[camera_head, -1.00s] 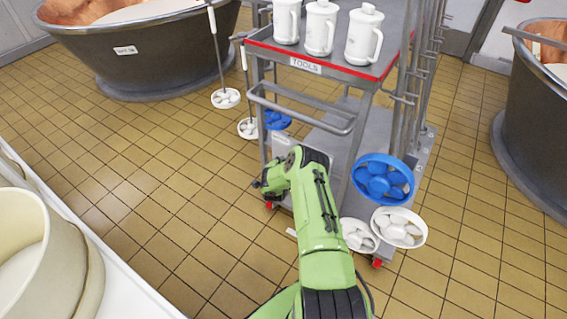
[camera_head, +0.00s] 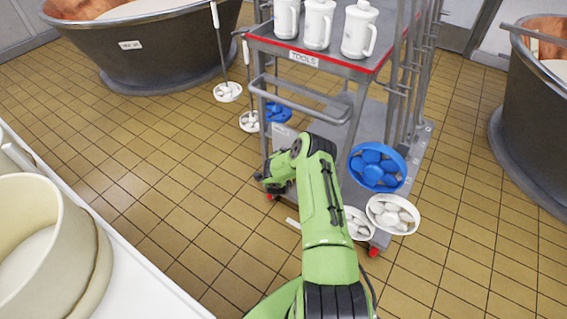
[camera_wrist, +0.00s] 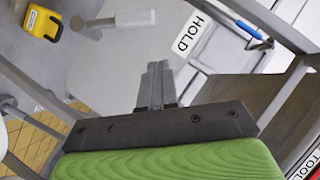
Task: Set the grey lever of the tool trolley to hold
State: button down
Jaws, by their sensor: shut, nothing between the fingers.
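The tool trolley (camera_head: 318,69) stands ahead, with a red-edged top and a TOOLS sign. In the wrist view, a lever with a pale grey grip (camera_wrist: 135,19) lies across a light panel. Its grip end points right, towards a white HOLD label (camera_wrist: 190,35), with a small gap between. My gripper (camera_wrist: 157,68) is shut and empty, just below and right of the lever's grip in the picture; I see no clear contact. In the head view, my gripper (camera_head: 264,180) is small at the trolley's lower left side, and the lever cannot be made out there.
In the wrist view, a yellow tagged object (camera_wrist: 42,25) and a blue-handled item (camera_wrist: 249,30) flank the panel, and trolley bars run close by. White jugs (camera_head: 318,24) stand on the trolley. Blue and white disc tools (camera_head: 379,168) hang at its right. Vats stand either side.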

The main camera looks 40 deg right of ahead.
jog(key=p+v, duration=0.4)
jog(key=v, duration=0.2)
jog(key=shift+a+r, duration=0.15)
jog(key=shift+a, duration=0.05)
